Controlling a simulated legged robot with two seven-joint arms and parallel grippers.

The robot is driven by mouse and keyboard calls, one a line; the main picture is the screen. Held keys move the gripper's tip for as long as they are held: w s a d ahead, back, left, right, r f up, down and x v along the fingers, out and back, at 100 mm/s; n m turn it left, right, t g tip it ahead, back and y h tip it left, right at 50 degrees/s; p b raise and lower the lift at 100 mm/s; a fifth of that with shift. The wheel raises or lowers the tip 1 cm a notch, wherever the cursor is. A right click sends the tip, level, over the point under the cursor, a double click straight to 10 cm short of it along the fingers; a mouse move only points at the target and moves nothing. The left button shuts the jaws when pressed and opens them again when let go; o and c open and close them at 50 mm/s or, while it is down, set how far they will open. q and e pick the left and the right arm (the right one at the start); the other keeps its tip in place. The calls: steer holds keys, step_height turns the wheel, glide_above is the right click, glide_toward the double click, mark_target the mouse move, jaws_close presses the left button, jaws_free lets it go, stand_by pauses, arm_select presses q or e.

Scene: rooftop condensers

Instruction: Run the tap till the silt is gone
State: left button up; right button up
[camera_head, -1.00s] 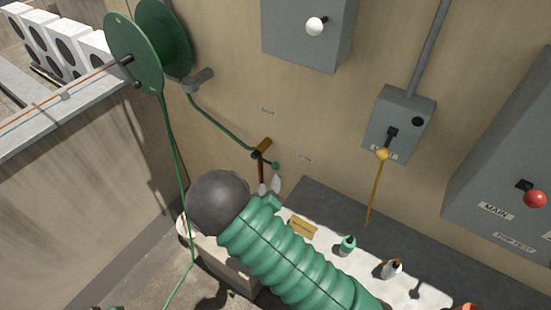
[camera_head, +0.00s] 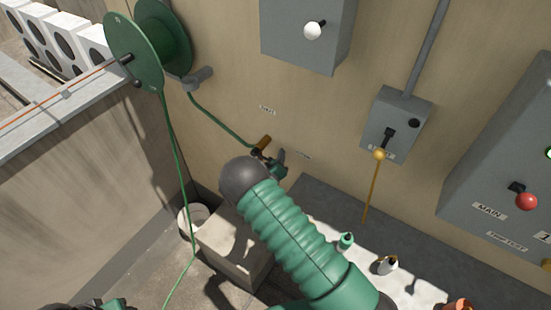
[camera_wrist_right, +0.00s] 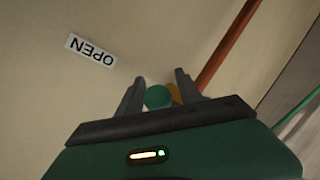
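The brass tap (camera_head: 264,143) is on the wall at the end of the green hose, partly covered by my right gripper. In the right wrist view, the tap's green round knob (camera_wrist_right: 158,97) sits between the fingertips of my right gripper (camera_wrist_right: 156,88). The fingers are apart, with no clear grip on the knob. In the head view my right gripper (camera_head: 276,160) is at the tap. A white label reading OPEN (camera_wrist_right: 92,50) is on the wall beside it. A pale bucket (camera_head: 197,213) stands below. No water or silt is visible.
A green hose reel (camera_head: 135,50) hangs at upper left, its hose running down to the floor. Grey electrical boxes (camera_head: 396,125) with knobs and levers are to the right. A bench (camera_head: 408,292) with small bottles (camera_head: 345,241) lies under my right arm. A concrete block (camera_head: 232,240) stands beside the bucket.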

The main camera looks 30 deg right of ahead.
jaws_close()
steer(key=shift+f, duration=0.1)
stand_by(1.1)
